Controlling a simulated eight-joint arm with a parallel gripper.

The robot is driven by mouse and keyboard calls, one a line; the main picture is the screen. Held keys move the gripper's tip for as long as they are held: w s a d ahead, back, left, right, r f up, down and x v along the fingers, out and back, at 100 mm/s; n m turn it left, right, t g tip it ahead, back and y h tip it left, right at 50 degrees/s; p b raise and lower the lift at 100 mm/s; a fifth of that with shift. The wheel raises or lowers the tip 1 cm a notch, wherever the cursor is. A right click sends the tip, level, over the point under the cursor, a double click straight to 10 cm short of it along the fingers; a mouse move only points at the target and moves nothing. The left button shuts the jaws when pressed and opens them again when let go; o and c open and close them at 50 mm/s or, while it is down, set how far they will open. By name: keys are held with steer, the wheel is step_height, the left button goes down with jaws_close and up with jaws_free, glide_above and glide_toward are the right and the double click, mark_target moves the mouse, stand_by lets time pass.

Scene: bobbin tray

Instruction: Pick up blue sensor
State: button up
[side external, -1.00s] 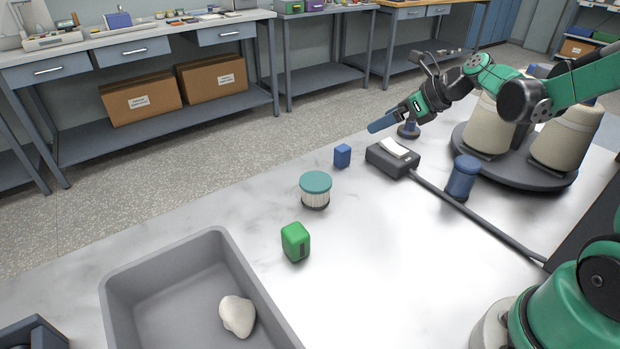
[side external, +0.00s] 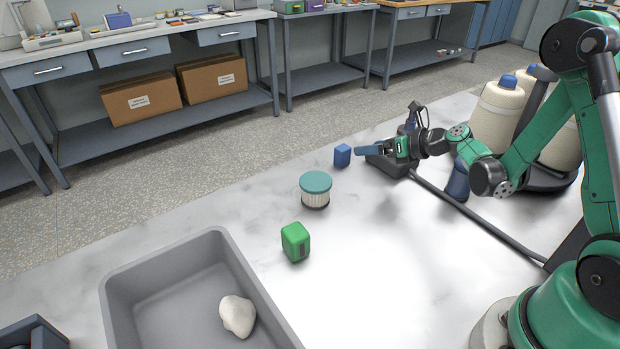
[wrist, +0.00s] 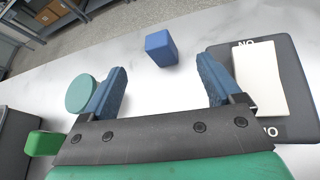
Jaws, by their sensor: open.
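The blue sensor is a small blue block (side external: 342,155) standing on the white marbled table near its far edge. In the wrist view the blue block (wrist: 161,47) lies ahead of my gripper (wrist: 160,85), roughly centred between the two blue fingers and beyond their tips. My gripper is open and empty. In the side view my gripper (side external: 362,151) is just right of the block, and a small gap seems to separate them. The fingers overlap each other from this side.
A dark box with a white top (wrist: 258,80) sits close by my right finger. A teal-lidded filter (side external: 315,190) and a green block (side external: 295,242) stand nearer. A grey bin (side external: 165,262) holds a whitish lump (side external: 237,316). A thick dark cable (side external: 480,218) crosses the table.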

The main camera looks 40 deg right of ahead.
mark_target(337, 149)
steer(key=x, duration=1)
steer(key=shift+w+a, duration=0.1)
steer(key=shift+r, duration=0.1)
jaws_close()
